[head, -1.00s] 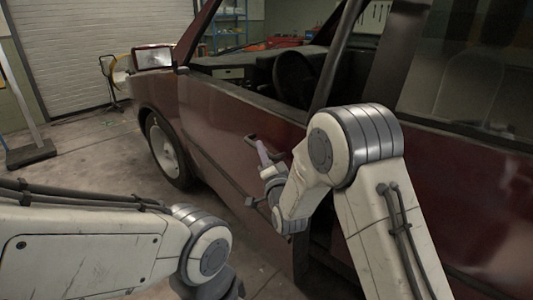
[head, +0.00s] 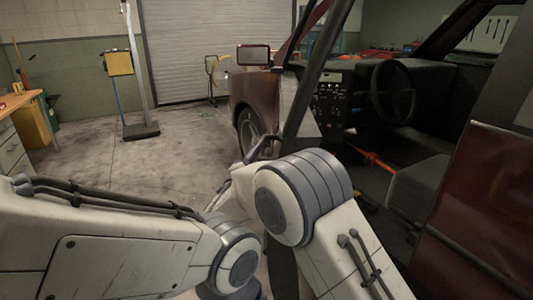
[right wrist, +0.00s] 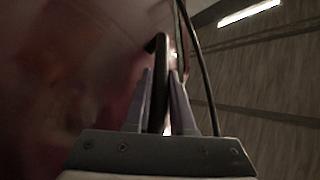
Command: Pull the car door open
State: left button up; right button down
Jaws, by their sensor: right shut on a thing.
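The dark red car's front door (head: 318,68) stands wide open and shows nearly edge-on in the head view, its dark window frame slanting up. My right gripper (head: 262,148) is at the door's outer side, partly hidden by my own arm. In the right wrist view its two fingers (right wrist: 163,100) are shut around the dark bar of the door handle (right wrist: 158,75), with the reddish door panel to the left. My left arm reaches in from the left in the head view, but its gripper is out of sight.
The open doorway shows the steering wheel (head: 393,92) and seat (head: 418,187). A side mirror (head: 254,55) sits beyond the door. A post on a dark base (head: 141,131) and a workbench (head: 15,100) stand at left. The concrete floor (head: 110,180) between is clear.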

jog(key=shift+a, duration=0.15)
jog(key=shift+w, duration=0.1)
jog(key=c, duration=0.8)
grip_release()
jog(key=shift+o, duration=0.2)
